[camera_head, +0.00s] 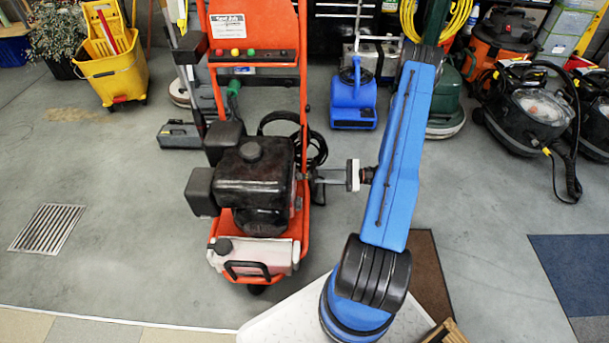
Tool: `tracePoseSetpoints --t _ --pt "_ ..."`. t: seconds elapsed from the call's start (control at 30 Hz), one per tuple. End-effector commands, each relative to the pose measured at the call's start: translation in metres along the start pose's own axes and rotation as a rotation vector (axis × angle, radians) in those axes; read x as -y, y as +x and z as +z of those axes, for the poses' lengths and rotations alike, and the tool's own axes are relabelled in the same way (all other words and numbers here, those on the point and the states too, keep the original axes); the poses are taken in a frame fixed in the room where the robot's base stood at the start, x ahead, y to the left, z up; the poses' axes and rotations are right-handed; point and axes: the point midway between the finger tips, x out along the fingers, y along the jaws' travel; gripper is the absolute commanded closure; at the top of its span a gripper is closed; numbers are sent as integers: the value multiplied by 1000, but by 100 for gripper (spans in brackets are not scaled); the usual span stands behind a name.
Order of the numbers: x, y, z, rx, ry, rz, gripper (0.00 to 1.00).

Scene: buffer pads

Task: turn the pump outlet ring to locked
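The pressure washer has an orange frame (304,95) and a black engine (255,185), and stands in the middle of the view. Its pump outlet side is at the right of the engine, by the frame's right rail. My gripper (316,176) reaches in from the right, its grey fingers pointing left at that spot. The fingertips are at or very close to the outlet. The outlet ring is too small and too covered by the gripper to make out, so its turn position cannot be told. Whether the fingers are closed on it cannot be told either.
A black hose (318,150) loops behind the gripper. A blue blower (353,98) stands behind, and a yellow mop bucket (112,75) at the far left. Vacuums (535,105) stand at the right. A floor drain (47,228) lies left; the grey floor between is clear.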

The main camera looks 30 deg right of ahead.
Motion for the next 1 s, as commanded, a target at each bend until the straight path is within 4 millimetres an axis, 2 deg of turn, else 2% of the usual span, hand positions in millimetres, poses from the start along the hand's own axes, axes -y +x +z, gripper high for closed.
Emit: tracePoseSetpoints --t 0.2,0.5,0.93,0.97,1.0 --pt "0 37 0 1 -1 3 67" --pt "0 71 0 0 0 2 67" --pt "0 78 0 -1 0 0 67" --pt "0 78 0 -1 0 0 72" --pt "0 78 0 -1 0 0 82"
